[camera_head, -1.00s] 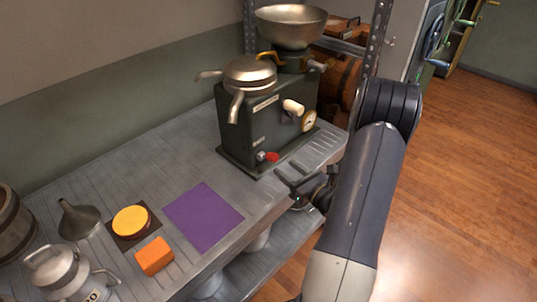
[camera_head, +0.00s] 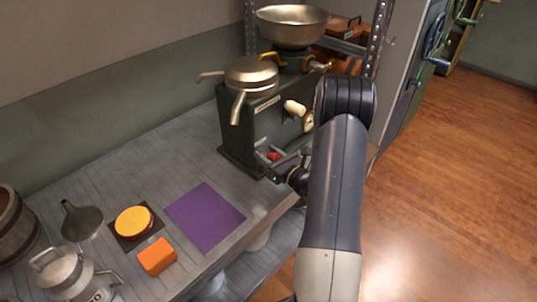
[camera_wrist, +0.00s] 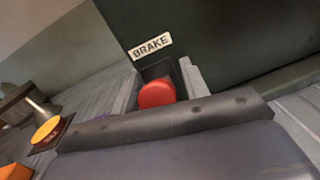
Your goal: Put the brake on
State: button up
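The brake is a red knob (camera_head: 273,156) low on the front of a dark green cream separator (camera_head: 240,125). In the wrist view the red knob (camera_wrist: 156,95) sits in a dark slot below a white BRAKE label (camera_wrist: 150,46). My gripper (camera_head: 281,166) is at the machine's lower front, right by the knob. In the wrist view its light grey fingers stand to the left and right of the knob, apart from each other. I cannot tell whether either finger touches it. My arm hides part of the machine's right side.
A metal bowl (camera_head: 291,27) and spouts top the separator, with a crank handle (camera_head: 295,108) on its front. On the bench are a purple mat (camera_head: 205,217), an orange block (camera_head: 157,256), a yellow disc (camera_head: 133,221), a funnel (camera_head: 81,219) and a milk can (camera_head: 66,274).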

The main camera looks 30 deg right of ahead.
grip_shut()
jog(key=shift+f, duration=0.15)
